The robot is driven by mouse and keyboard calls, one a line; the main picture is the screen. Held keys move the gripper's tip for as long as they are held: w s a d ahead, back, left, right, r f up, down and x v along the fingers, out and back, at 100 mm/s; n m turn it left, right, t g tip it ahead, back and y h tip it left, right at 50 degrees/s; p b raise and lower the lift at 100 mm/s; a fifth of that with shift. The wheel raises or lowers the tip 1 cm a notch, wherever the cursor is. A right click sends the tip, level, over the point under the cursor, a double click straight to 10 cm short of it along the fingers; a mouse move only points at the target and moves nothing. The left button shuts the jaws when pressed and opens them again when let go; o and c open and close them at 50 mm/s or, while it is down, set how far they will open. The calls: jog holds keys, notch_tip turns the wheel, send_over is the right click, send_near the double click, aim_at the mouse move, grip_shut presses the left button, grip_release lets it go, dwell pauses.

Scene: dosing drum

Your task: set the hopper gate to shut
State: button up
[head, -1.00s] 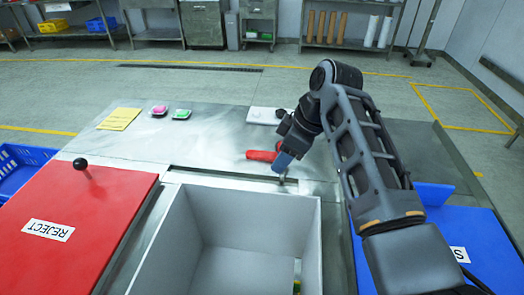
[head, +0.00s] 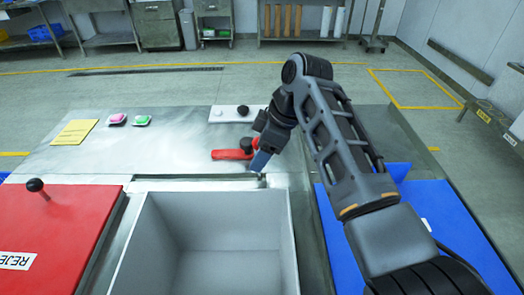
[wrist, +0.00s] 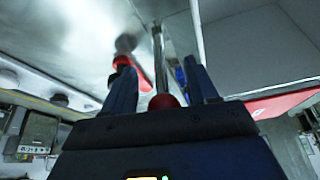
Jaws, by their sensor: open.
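In the wrist view a metal stem with a red round knob (wrist: 163,101) stands between the two fingers of my gripper (wrist: 163,90). The fingers are apart, one on each side of the stem, and I see no clear contact. In the head view my gripper (head: 261,160) reaches down by the far edge of the grey open box (head: 150,245), and its fingertips hide most of the stem.
A red lid (head: 60,225) with a black knob is at the left and a blue panel (head: 450,220) at the right.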

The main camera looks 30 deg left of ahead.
jog(key=b+v, duration=0.1)
jog(key=v, duration=0.6)
jog(key=shift+d+r, duration=0.2)
jog(key=shift+r, duration=0.15)
